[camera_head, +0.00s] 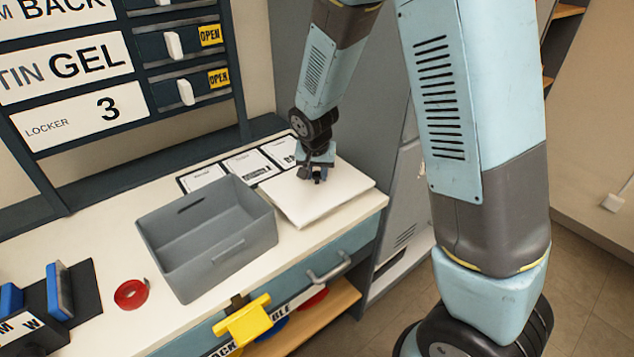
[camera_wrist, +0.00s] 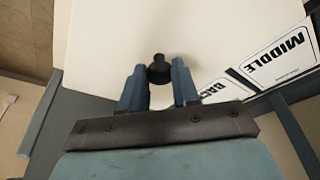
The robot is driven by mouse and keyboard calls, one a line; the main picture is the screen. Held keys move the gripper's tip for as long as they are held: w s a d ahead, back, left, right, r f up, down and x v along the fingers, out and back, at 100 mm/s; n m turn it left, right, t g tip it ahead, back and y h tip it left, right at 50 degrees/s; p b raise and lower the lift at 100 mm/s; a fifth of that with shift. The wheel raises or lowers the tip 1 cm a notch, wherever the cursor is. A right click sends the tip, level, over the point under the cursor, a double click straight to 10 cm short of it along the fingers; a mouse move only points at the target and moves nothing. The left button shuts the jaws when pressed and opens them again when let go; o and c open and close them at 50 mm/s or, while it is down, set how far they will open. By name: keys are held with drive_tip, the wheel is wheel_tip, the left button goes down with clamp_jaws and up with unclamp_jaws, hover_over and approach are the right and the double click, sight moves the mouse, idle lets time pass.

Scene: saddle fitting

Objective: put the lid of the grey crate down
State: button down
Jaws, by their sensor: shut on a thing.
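The grey crate (camera_head: 205,240) stands open and empty on the white bench top. Its lid, a flat white panel (camera_head: 345,190), is just right of the crate, at the right end of the bench. In the wrist view the lid (camera_wrist: 190,30) fills much of the picture, with a dark round knob (camera_wrist: 159,69) on it. My gripper (camera_head: 318,172) is over the lid, its blue fingers (camera_wrist: 159,85) on both sides of the knob and shut on it. I cannot tell whether the lid touches the bench.
Labelled cards (camera_head: 250,165) lie behind the lid, one reading MIDDLE (camera_wrist: 280,55). A red tape roll (camera_head: 131,294) and blue-and-black blocks (camera_head: 60,290) are left of the crate. A yellow piece (camera_head: 243,320) is at the bench front. A locker rack (camera_head: 110,90) stands behind.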

sight(317, 178)
wheel_tip(317, 178, down, 4)
drive_tip(key=shift+r, duration=0.2)
drive_tip(key=c, duration=0.8)
unclamp_jaws()
drive_tip(key=v, duration=1.2)
drive_tip(key=shift+r, duration=0.1)
